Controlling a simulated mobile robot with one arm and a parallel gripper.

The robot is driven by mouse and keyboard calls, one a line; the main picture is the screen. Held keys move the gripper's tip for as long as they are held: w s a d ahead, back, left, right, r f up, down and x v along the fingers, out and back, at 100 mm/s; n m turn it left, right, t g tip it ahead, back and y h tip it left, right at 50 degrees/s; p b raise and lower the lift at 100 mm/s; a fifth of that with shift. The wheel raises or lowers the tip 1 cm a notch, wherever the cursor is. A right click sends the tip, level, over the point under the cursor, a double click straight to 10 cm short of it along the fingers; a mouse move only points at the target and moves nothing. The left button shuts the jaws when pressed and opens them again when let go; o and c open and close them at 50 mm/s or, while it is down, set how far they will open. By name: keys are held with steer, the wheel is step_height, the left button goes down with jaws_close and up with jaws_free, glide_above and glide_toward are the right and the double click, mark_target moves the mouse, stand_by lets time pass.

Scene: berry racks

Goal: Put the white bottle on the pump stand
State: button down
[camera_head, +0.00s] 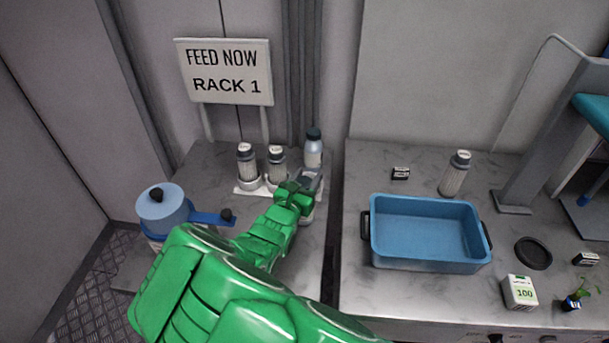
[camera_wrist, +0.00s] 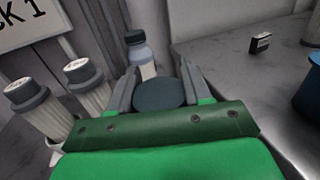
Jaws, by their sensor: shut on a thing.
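My gripper (camera_head: 308,181) is shut on a bottle with a dark round cap (camera_wrist: 160,94), seen from above between the fingers in the wrist view. Its pale body (camera_head: 308,213) shows only partly below my gripper in the head view; I take it for the white bottle. Just behind it stands another bottle (camera_head: 313,150), pale with a dark cap, also in the wrist view (camera_wrist: 140,54). Left of my gripper is a low white stand (camera_head: 243,191) holding two ribbed, grey-capped bottles (camera_head: 246,163) (camera_head: 277,163). I cannot tell whether this is the pump stand.
A "FEED NOW RACK 1" sign (camera_head: 224,72) stands behind the stand. A blue-lidded vessel with a handle (camera_head: 161,210) is at left. Across a gap, the right counter holds a blue tray (camera_head: 428,267), a ribbed bottle (camera_head: 455,176) and a black disc (camera_head: 533,253).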

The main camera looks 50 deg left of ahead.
stand_by(0.3)
steer(key=shift+c, duration=2.4)
jaws_free()
steer(key=shift+f, duration=0.1)
steer(key=shift+v, duration=1.95)
